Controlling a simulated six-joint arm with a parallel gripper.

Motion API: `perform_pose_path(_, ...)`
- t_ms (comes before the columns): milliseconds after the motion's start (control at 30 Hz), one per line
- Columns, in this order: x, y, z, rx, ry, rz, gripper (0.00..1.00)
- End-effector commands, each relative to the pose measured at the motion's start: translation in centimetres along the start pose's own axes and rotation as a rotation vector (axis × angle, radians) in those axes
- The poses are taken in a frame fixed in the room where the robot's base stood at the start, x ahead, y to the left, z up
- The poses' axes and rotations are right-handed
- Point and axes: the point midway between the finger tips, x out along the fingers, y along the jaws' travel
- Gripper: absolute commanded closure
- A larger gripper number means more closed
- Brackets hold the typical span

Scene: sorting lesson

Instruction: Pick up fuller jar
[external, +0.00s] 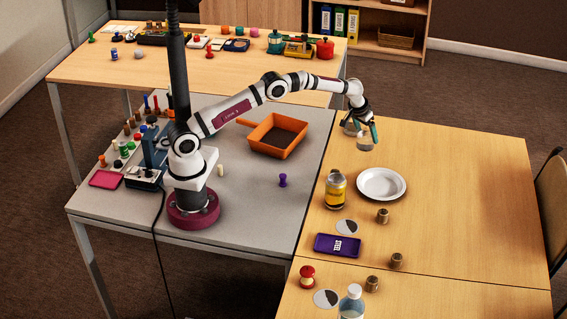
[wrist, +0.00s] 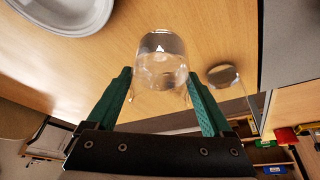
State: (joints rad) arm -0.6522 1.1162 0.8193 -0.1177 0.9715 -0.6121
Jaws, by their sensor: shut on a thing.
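My gripper (external: 367,134) reaches over the far left part of the wooden table, with green fingers. In the wrist view, its fingers (wrist: 160,78) are closed on the sides of a clear glass jar (wrist: 161,62). This jar shows a grey-brown layer at its far end; it also shows below the fingers in the external view (external: 365,144). A second clear jar (wrist: 227,80) with a dark layer stands just to the right in the wrist view, apart from the fingers. In the external view it is partly hidden behind my gripper (external: 348,128). I cannot tell whether the held jar touches the table.
A white plate (external: 381,184) lies close in front of the held jar. An orange tray (external: 277,136) is on the grey table. The wood right of my gripper is clear.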

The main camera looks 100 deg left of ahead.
Motion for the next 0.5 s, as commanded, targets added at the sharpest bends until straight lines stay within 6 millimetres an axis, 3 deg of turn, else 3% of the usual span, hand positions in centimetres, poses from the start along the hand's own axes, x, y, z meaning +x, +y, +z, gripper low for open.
perform_pose_path(500, -5.8, 5.1, 2.8, 0.002, 0.003, 0.001, 0.94)
